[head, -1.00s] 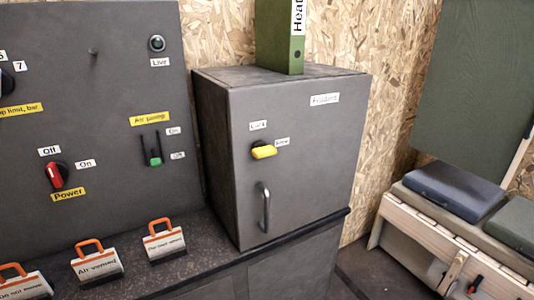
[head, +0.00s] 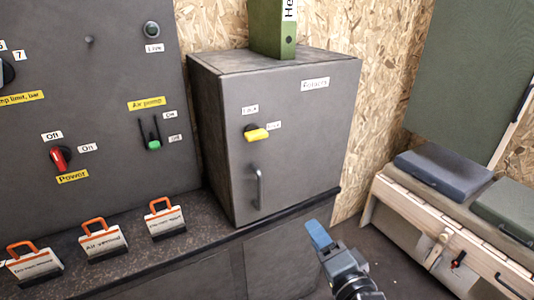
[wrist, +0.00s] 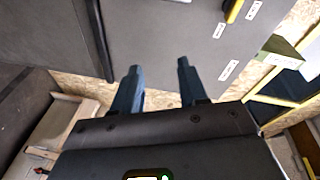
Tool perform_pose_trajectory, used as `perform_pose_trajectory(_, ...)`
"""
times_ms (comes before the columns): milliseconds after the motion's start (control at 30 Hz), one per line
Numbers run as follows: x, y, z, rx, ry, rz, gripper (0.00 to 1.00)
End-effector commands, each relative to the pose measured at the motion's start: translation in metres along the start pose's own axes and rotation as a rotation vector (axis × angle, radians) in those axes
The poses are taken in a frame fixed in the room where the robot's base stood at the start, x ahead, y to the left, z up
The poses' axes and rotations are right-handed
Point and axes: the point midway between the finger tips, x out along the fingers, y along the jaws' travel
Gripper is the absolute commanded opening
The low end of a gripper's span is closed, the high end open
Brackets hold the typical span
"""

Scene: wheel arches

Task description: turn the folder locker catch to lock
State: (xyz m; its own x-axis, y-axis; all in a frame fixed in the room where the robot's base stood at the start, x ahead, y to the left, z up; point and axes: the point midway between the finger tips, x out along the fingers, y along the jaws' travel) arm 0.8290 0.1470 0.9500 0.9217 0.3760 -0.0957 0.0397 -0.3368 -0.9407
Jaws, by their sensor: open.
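The grey folder locker (head: 300,150) stands on the counter with its door shut. Its yellow catch (head: 256,134) is on the upper left of the door, lying nearly level with its free end towards the right-hand label. One label sits above the catch and one to its right; the right one looks like "Open". My gripper (head: 318,235) is low in front of the counter, right of and below the locker door, apart from the catch. In the wrist view my gripper (wrist: 159,65) has two separated fingers with nothing between them; the yellow catch (wrist: 232,12) shows at the top right.
A metal door handle (head: 259,188) stands out below the catch. A green folder (head: 272,30) stands on the locker. Left are a panel with a red power switch (head: 61,158) and several orange-handled tags on the counter (head: 190,243). A bench with cushions (head: 443,172) is at right.

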Motion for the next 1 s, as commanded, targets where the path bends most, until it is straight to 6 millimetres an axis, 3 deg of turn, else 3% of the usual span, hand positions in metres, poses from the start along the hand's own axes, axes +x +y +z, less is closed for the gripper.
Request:
perform_pose_trajectory(33,0.022,-0.023,-0.002,0.04,-0.019,-0.028,0.43)
perform_pose_trajectory(200,0.08,-0.084,-0.002,0.187,-0.1,-0.084,0.43)
perform_pose_trajectory(400,0.117,-0.137,-0.001,0.293,-0.169,-0.122,0.43)
perform_pose_trajectory(667,0.137,-0.154,0.003,0.324,-0.192,-0.129,0.43)
perform_pose_trajectory(1000,0.184,-0.161,0.01,0.324,-0.19,-0.129,0.43)
